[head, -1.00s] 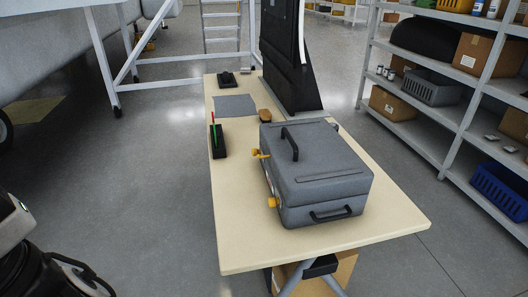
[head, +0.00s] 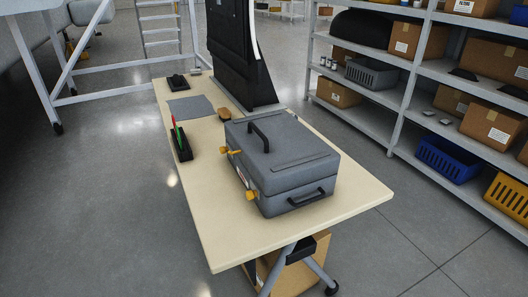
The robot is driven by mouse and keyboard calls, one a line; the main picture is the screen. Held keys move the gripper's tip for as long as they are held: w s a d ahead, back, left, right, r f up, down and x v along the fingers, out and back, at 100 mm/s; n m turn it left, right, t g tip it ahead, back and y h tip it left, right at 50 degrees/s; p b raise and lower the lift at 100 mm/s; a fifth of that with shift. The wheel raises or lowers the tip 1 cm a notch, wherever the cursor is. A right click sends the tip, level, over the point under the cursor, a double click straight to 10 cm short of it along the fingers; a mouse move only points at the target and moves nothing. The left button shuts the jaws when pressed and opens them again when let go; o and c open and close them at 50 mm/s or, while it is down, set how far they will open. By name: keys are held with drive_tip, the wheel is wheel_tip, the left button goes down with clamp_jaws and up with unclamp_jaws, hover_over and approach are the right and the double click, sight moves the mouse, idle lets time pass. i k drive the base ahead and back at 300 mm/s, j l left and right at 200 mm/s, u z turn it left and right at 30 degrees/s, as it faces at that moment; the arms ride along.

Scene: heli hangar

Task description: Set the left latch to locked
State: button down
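A closed grey case (head: 285,165) sits on a cream-topped table (head: 215,230), with a black handle on its lid and another on its near short side. Two yellow-orange latches are on its left-facing long side. The far latch (head: 232,151) sticks outward from the case. The near latch (head: 251,195) looks more compact against the side. I cannot tell from this view which one is the left latch or how each is set. My gripper is not in view.
A black holder (head: 182,146) with red and green pens, a grey cloth (head: 190,106) and a brown object (head: 224,114) lie on the table. A tall black panel (head: 237,50) stands behind the case. Shelves (head: 400,115) stand at right. The floor left of the table is clear.

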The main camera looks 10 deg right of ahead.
sight(223, 150)
drive_tip(key=i+j+u, duration=0.15)
drive_tip(key=i+u, duration=0.15)
drive_tip(key=i, duration=0.25)
drive_tip(key=i+u, duration=0.3)
drive_tip(key=i, duration=0.25)
